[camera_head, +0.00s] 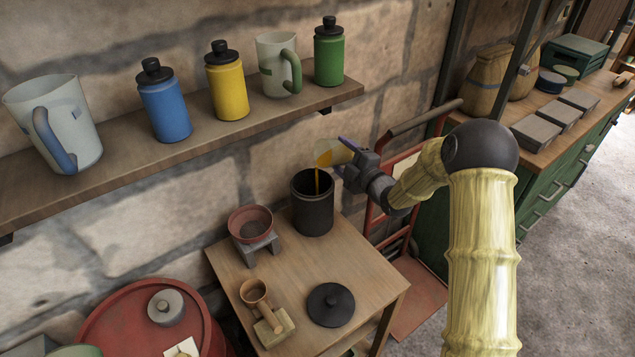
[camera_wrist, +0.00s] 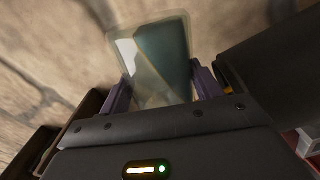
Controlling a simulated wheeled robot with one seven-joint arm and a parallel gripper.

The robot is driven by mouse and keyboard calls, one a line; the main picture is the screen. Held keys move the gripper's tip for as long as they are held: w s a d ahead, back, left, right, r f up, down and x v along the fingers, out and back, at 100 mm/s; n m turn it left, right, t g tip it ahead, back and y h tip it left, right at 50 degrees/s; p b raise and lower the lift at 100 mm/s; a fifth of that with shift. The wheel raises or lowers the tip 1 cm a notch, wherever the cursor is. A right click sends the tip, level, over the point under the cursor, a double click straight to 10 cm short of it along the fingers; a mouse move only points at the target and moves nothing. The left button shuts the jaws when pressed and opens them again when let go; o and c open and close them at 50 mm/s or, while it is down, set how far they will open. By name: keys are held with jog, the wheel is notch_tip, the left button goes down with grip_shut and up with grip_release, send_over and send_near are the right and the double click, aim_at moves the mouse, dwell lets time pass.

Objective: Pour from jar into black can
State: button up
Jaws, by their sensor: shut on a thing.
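The clear jar (camera_head: 333,152) is tilted above the black can in the head view, with orange-yellow liquid inside. A thin stream of that liquid runs down from its lip into the can's mouth. My gripper (camera_head: 350,154) is shut on the jar from the right side. In the wrist view the jar (camera_wrist: 155,60) sits between the two purple fingers of my gripper (camera_wrist: 158,88). The black can (camera_head: 312,208) stands open and upright at the back of the small wooden table. The level inside the can is hidden.
Above, a wall shelf (camera_head: 200,150) holds bottles and mugs. A red hand truck (camera_head: 385,195) stands behind my arm.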

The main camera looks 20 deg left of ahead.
jog(key=shift+s+a+r+n+b, duration=0.55)
jog(key=shift+n+b, duration=0.55)
jog(key=shift+b, duration=0.7)
jog(key=shift+s+f+n+b, duration=0.15)
jog(key=shift+n+b, duration=0.25)
jog(key=shift+b, duration=0.55)
jog(key=shift+f+b, duration=0.1)
jog(key=shift+b, duration=0.45)
